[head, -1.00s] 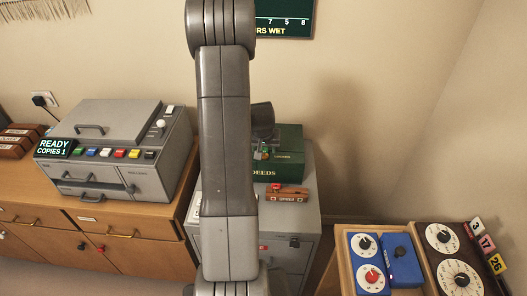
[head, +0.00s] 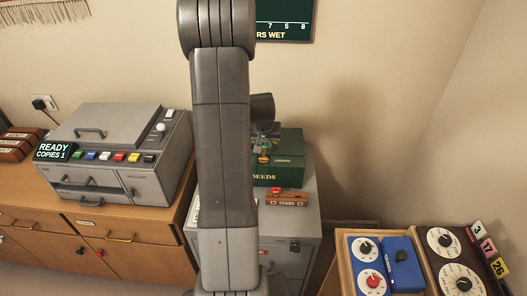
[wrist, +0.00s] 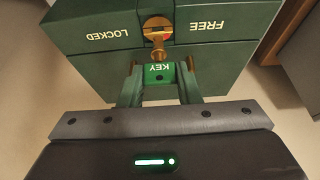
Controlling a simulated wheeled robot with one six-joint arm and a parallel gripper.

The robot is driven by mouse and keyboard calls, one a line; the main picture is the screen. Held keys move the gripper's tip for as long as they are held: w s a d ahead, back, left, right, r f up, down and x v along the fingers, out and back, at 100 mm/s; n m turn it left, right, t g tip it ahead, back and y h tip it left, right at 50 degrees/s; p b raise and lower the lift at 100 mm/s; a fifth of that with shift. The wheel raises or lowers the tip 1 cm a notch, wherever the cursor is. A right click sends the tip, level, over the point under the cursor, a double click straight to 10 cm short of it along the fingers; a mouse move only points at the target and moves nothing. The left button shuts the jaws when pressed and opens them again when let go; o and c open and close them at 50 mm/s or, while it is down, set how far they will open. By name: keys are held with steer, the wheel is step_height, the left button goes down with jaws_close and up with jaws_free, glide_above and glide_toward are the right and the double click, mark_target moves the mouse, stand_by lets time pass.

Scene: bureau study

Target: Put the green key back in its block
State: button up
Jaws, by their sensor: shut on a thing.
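My gripper (wrist: 160,88) is shut on the green key (wrist: 158,72), labelled KEY, in the wrist view. The key's brass part points at the brass lock (wrist: 157,26) on the green deeds box (wrist: 95,58), between the words LOCKED and FREE. I cannot tell whether its tip is inside the lock. In the head view my gripper (head: 265,145) is small, just in front of the deeds box (head: 288,171). A small wooden block (head: 293,199) with a red piece at its left end lies in front of the box; its label is too small to read.
The box and block stand on a grey filing cabinet (head: 304,215). A grey copier (head: 115,155) sits on a wooden sideboard (head: 65,235) at left. Blue dial boxes (head: 403,265) and a dark dial panel (head: 447,262) are at lower right. The wall is close behind.

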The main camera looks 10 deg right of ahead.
mark_target(265, 143)
step_height(265, 143, up, 4)
steer(key=shift+r, duration=0.25)
steer(key=shift+s+d+r+b, duration=0.15)
steer(key=shift+r+b, duration=0.05)
steer(key=shift+b, duration=0.15)
steer(key=s+d+f+b, duration=0.7)
steer(key=s+d+f, duration=0.2)
steer(key=s+f, duration=0.3)
steer(key=shift+d+f, duration=0.35)
steer(key=shift+f, duration=0.7)
steer(key=shift+w+f+b, duration=0.1)
steer(key=shift+f+b, duration=0.75)
steer(key=shift+b, duration=0.15)
steer(key=shift+f+b, duration=0.9)
steer(key=shift+f, duration=0.05)
